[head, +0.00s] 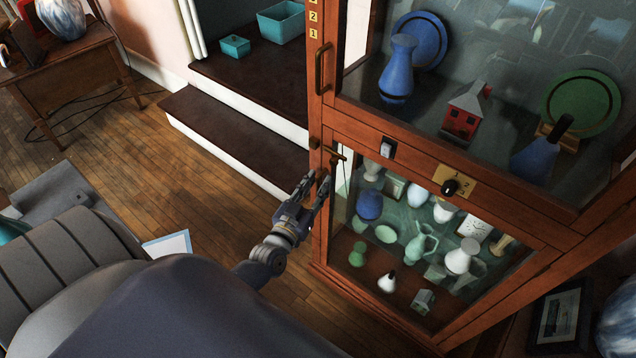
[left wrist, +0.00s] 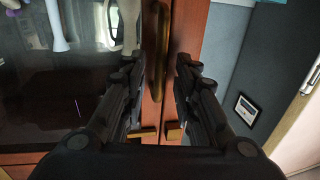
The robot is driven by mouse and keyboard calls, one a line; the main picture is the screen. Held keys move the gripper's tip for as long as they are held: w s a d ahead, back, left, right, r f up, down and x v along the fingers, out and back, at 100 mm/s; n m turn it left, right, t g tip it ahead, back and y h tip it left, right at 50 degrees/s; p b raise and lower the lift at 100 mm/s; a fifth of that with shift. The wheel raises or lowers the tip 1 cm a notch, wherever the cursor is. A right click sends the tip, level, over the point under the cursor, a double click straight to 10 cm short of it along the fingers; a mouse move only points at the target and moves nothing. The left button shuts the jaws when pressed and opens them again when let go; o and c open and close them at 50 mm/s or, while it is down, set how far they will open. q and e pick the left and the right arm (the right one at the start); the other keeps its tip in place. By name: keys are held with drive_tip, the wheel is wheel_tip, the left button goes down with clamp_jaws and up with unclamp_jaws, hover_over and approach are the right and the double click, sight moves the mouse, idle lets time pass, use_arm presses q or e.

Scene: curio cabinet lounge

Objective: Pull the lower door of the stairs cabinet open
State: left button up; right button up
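The stairs cabinet is tall, wooden and glass-fronted. Its lower door (head: 352,252) looks shut and shows several vases and figures behind the glass. In the left wrist view, a vertical brass handle (left wrist: 158,55) stands between the two spread fingers of my left gripper (left wrist: 157,68). Gaps show on both sides, so the fingers appear open around the handle without gripping it. In the head view the gripper mostly hides this handle. My right gripper is not in view.
The upper door (head: 455,165) has its own brass handle (head: 322,70). Dark steps (head: 235,135) with teal boxes rise left of the cabinet. A wooden side table (head: 65,65) stands at the far left.

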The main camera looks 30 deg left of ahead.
use_arm(q)
drive_tip(key=shift+w, duration=0.45)
drive_tip(key=shift+c, duration=0.4)
clamp_jaws()
